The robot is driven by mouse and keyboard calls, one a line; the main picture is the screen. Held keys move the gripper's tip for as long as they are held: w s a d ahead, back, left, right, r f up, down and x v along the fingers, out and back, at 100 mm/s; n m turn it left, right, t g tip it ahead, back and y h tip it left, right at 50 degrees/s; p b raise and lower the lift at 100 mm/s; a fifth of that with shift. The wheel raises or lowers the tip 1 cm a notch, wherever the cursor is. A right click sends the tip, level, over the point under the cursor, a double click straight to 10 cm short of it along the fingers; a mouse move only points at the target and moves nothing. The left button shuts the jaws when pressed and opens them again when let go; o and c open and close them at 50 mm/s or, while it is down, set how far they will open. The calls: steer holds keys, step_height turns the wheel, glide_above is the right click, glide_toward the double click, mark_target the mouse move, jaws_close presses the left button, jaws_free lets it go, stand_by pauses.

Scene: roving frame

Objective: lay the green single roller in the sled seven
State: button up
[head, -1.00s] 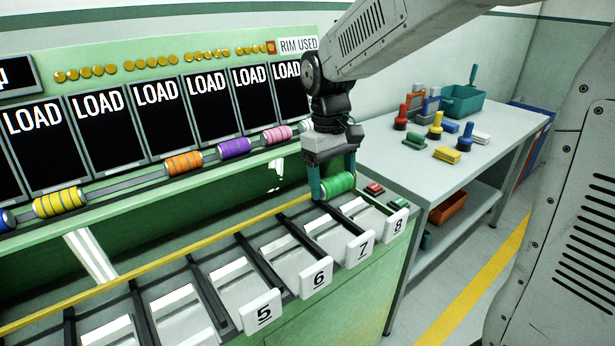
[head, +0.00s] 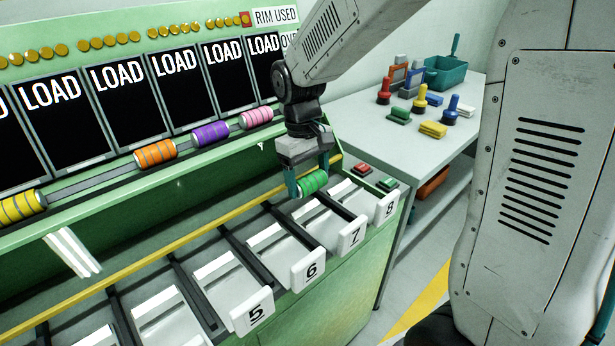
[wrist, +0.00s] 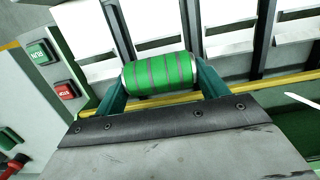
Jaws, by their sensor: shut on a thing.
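My gripper (head: 307,188) is shut on the green roller (head: 313,182), which has darker stripes around it. In the wrist view the green roller (wrist: 160,73) lies crosswise between the two teal fingers. In the head view it appears over the upper end of the slots near sled seven (head: 328,228). The white tag with 7 (head: 351,236) stands at that sled's front. I cannot tell whether the roller is above the sled or touching it.
Sleds tagged 5 (head: 252,313), 6 (head: 308,270) and 8 (head: 386,207) stand beside it, split by dark dividers. A yellow rail (head: 160,256) runs behind them. Orange (head: 155,153), purple (head: 211,133) and pink (head: 257,118) rollers lie on the upper rack. Red and green buttons (head: 374,176) sit at right.

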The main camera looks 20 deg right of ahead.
steer(key=shift+s, duration=0.15)
steer(key=shift+f, duration=3)
steer(key=o, duration=1.1)
steer(key=shift+o, duration=0.4)
steer(key=shift+w+a+r, duration=0.1)
steer(key=shift+w+r, duration=0.05)
steer(key=shift+r, duration=1.15)
steer(key=shift+w+d+r, duration=0.1)
steer(key=shift+w+r, duration=0.05)
steer(key=shift+r, duration=1.15)
steer(key=shift+w+a+r, duration=0.1)
steer(key=shift+w+r, duration=0.05)
steer(key=shift+r, duration=1.15)
